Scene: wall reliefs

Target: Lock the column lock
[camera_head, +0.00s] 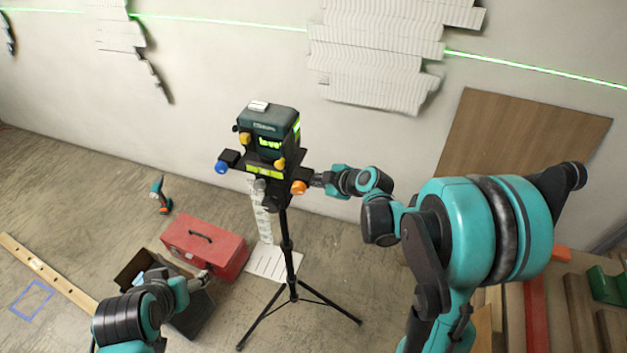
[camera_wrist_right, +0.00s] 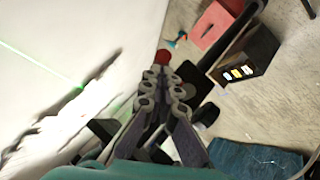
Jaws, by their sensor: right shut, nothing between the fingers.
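A dark green laser level (camera_head: 268,125) sits on a black tripod (camera_head: 287,245). Its mount carries a blue knob (camera_head: 221,167), an orange knob (camera_head: 299,187) and a grey knob (camera_head: 260,185). I cannot tell which part is the column lock. My right gripper (camera_head: 317,180) is just right of the orange knob. In the right wrist view the fingers of the right gripper (camera_wrist_right: 163,78) are shut and empty, pointing at a red-orange knob (camera_wrist_right: 162,56); contact is unclear. My left gripper (camera_head: 203,278) is low at left, near a red toolbox; its finger opening is too small to tell.
The red toolbox (camera_head: 207,246) and a dark open box (camera_head: 140,270) stand on the floor left of the tripod. A drill (camera_head: 160,194) and a wooden level (camera_head: 45,270) lie further left. The wall with white reliefs (camera_head: 375,55) is behind; a brown board (camera_head: 520,135) leans there.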

